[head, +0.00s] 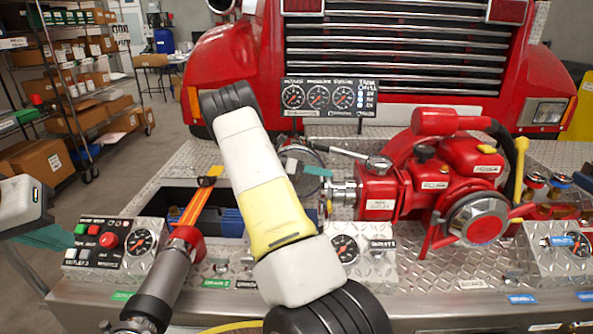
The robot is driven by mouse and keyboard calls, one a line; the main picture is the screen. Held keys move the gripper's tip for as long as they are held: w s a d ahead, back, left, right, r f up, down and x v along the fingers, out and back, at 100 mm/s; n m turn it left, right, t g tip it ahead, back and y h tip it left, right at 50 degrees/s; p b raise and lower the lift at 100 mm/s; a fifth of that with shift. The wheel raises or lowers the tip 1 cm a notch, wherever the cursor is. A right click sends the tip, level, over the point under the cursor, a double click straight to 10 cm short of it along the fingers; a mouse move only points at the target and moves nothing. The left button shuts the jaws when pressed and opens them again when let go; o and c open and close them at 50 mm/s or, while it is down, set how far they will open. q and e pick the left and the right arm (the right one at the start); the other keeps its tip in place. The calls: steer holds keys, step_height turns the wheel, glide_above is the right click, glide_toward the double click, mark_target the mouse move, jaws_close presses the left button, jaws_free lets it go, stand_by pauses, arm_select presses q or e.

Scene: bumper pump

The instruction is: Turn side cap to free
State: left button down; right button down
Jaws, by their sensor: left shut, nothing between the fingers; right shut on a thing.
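The red pump (430,180) sits on the diamond-plate deck, with a chrome side cap (343,193) on its left side. My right gripper (318,171) is at the cap's upper left, its teal fingertip close to the chrome. It is shut on the side cap, but my white and yellow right forearm hides most of the grip. My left gripper (42,236) is at the far left edge, shut and empty, well away from the pump.
A chrome lever (345,152) reaches left above the cap. A gauge panel (328,97) stands behind. A button panel (112,245) and a grey nozzle with a red collar (163,285) are at the left. An orange strap (198,203) crosses an open bay. Shelves stand back left.

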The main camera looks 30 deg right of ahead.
steer(key=shift+w+d+f+n+g+y, duration=0.25)
steer(key=shift+w+f+n, duration=0.15)
steer(key=shift+n, duration=0.3)
steer(key=shift+w+d+f+n+g+y, duration=0.15)
steer(key=shift+w+d+f+n+g, duration=0.2)
steer(key=shift+n, duration=0.35)
steer(key=shift+w+a, duration=0.1)
steer(key=shift+a, duration=0.05)
steer(key=c, duration=1.3)
jaws_free()
